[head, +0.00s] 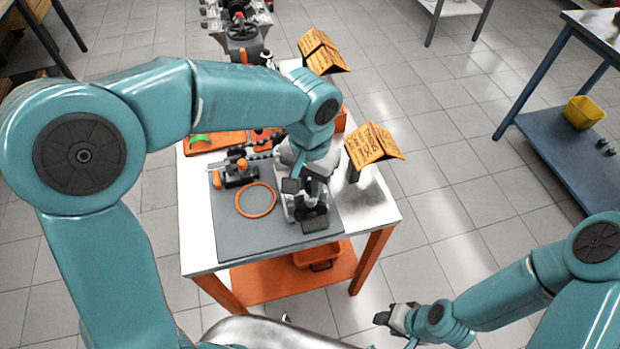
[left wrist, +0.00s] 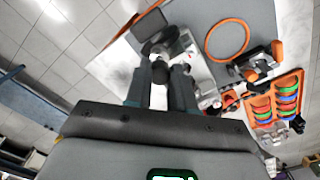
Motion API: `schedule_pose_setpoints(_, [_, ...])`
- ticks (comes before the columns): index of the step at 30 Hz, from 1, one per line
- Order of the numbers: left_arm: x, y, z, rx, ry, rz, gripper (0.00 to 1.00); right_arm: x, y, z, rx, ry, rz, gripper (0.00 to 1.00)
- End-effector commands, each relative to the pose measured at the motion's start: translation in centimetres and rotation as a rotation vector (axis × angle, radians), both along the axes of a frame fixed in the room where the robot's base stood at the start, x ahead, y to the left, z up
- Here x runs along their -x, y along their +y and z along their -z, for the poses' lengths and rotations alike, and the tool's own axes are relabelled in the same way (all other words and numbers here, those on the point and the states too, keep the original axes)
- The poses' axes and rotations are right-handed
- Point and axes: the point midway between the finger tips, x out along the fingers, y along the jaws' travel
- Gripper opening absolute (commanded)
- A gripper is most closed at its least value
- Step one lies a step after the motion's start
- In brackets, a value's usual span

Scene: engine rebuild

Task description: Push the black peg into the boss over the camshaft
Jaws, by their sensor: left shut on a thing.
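My left gripper (head: 305,186) points down over a light grey metal engine part (head: 291,207) on the grey mat. It is shut on a small dark piece, apparently the black peg (left wrist: 160,69), which shows between the two fingers in the left wrist view (left wrist: 162,82). The engine part (left wrist: 197,68) lies just beyond the fingertips there. The boss and the camshaft under the gripper are hidden or too small to make out, and I cannot tell whether the peg touches the boss. My right gripper (head: 393,318) hangs away from the table at the lower right; its jaw opening is unclear.
An orange ring (head: 256,213) lies on the grey mat (head: 232,236), left of the engine part. A dark and orange fixture (head: 238,174) stands behind the ring. Orange sign boards (head: 372,145) stand at the table's right edge. The mat's front left is clear.

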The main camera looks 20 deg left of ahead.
Motion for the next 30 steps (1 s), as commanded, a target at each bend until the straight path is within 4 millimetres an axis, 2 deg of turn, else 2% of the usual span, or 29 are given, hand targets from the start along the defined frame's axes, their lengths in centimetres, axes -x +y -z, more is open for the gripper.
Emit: schedule_pose_setpoints(30, [0.0, 0.0, 1.6, 0.0, 0.0, 0.0, 0.0, 0.0, 0.0, 1.3, 0.0, 0.0, 0.0, 0.44])
